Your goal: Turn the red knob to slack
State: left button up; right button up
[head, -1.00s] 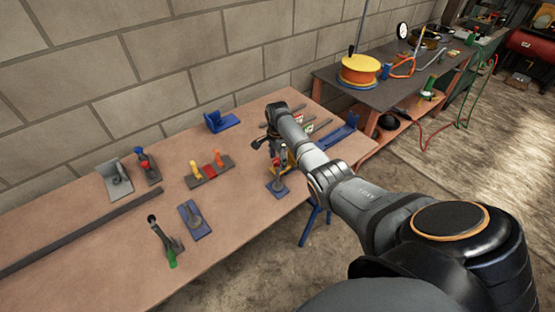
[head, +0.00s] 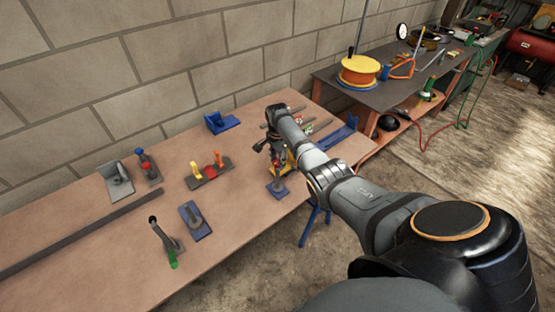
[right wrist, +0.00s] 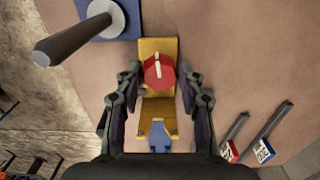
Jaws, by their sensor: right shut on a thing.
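In the right wrist view, the red knob (right wrist: 161,72) is faceted, with a pale line pointing nearly straight up the picture. It sits on a yellow bracket (right wrist: 157,48) with a blue part (right wrist: 158,137) at its lower end. My right gripper (right wrist: 160,76) is shut on the knob, with one dark finger at each side. I see no readable slack mark. My left gripper is not in view.
A blue plate (head: 278,188) with a dark lever stands close beside the bracket. Dark bars with red and blue tags (right wrist: 264,150) lie on the other side. The wooden table (head: 110,250) holds several other fixtures to the left. A grey bench (head: 400,90) stands behind.

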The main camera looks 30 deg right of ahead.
jog(key=n+p, duration=0.1)
jog(key=n, duration=0.2)
jog(key=shift+r+n, duration=0.1)
jog(key=shift+n, duration=0.2)
jog(key=n+p, duration=0.1)
jog(key=n, duration=0.3)
jog(key=n+p, duration=0.1)
jog(key=n, duration=0.4)
jog(key=shift+n, duration=1.9)
jog(key=o, duration=1.2)
notch_tip(320, 180, up, 12)
jog(key=shift+f, duration=0.1)
